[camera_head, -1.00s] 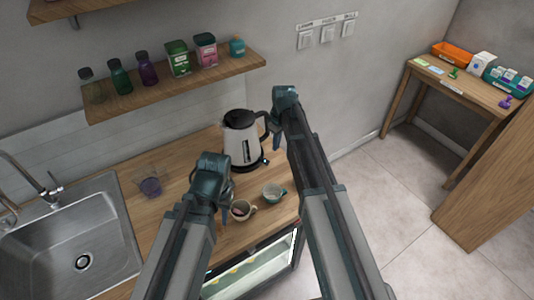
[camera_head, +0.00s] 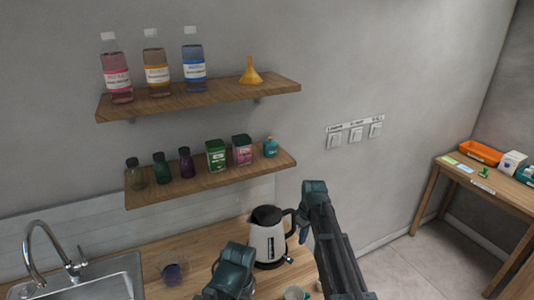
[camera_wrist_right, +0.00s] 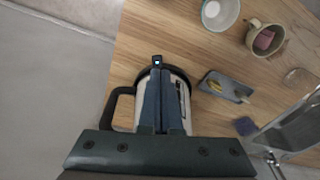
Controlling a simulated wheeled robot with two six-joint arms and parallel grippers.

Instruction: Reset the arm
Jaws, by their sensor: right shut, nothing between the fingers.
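My right gripper (camera_head: 304,236) hangs beside the kettle's handle side in the head view. In the right wrist view its two fingers (camera_wrist_right: 160,70) are together with nothing between them, seen over the kettle (camera_wrist_right: 123,106). The white and black kettle (camera_head: 267,242) stands upright on the wooden counter. I cannot tell whether the fingers touch it. My left gripper (camera_head: 217,268) is low in the head view, left of the kettle. Its fingers are mostly hidden by its own wrist.
Two wall shelves (camera_head: 205,185) hold bottles, jars and a yellow funnel (camera_head: 250,72). A sink (camera_head: 90,284) and glass beaker (camera_head: 174,270) lie left. In the wrist view, a bowl (camera_wrist_right: 219,13), mug (camera_wrist_right: 265,38) and dark tray (camera_wrist_right: 225,86) are near the kettle. A side table (camera_head: 490,185) stands right.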

